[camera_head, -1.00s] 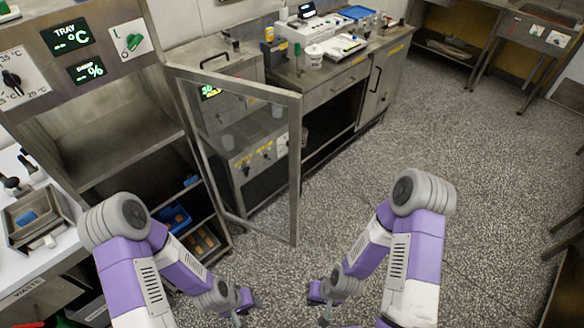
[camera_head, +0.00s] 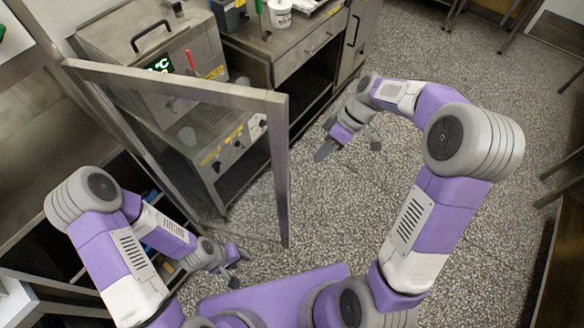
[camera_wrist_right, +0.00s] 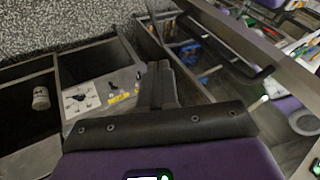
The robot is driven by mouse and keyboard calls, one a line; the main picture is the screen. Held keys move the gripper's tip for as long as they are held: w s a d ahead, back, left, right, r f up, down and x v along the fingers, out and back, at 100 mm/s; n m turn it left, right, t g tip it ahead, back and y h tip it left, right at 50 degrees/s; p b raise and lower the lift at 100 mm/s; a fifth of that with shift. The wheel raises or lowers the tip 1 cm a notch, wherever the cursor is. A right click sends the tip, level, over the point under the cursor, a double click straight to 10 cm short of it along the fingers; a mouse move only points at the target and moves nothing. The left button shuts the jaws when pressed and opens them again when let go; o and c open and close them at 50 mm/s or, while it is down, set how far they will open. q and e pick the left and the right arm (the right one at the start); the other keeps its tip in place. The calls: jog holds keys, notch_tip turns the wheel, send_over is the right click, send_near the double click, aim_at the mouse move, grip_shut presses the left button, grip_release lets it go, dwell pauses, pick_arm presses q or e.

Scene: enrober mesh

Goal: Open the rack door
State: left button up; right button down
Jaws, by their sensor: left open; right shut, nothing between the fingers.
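The rack door (camera_head: 279,170) is a metal-framed glass panel in the head view. It stands swung out from the rack (camera_head: 40,135) at the left, and the machine behind shows through its pane. My right gripper (camera_head: 323,152) is shut and empty, over the floor to the right of the door's free upright and apart from it. Its closed fingers also show in the right wrist view (camera_wrist_right: 159,85). My left gripper (camera_head: 241,266) is open and empty, low in front of the door's lower part. My left arm hides part of the rack's lower shelves.
A steel machine (camera_head: 150,45) with a black lid handle stands behind the door. A steel counter (camera_head: 305,60) with a white tub (camera_head: 280,14) continues at the back. The speckled floor (camera_head: 430,70) is open to the right. A dark table edge (camera_head: 545,260) lies at far right.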

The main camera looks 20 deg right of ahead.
pick_arm(q)
jog(key=f+b, duration=0.2)
jog(key=w+f+b, duration=0.1)
jog(key=f, duration=0.1)
jog(key=shift+b, duration=0.35)
pick_arm(e)
jog(key=s+a+f+n, duration=0.1)
jog(key=s+a+f, duration=0.2)
jog(key=a, duration=0.5)
jog(key=shift+s+f, duration=0.3)
jog(key=shift+f, duration=0.55)
pick_arm(q)
jog(key=shift+f, duration=0.1)
pick_arm(e)
jog(key=shift+a, duration=0.1)
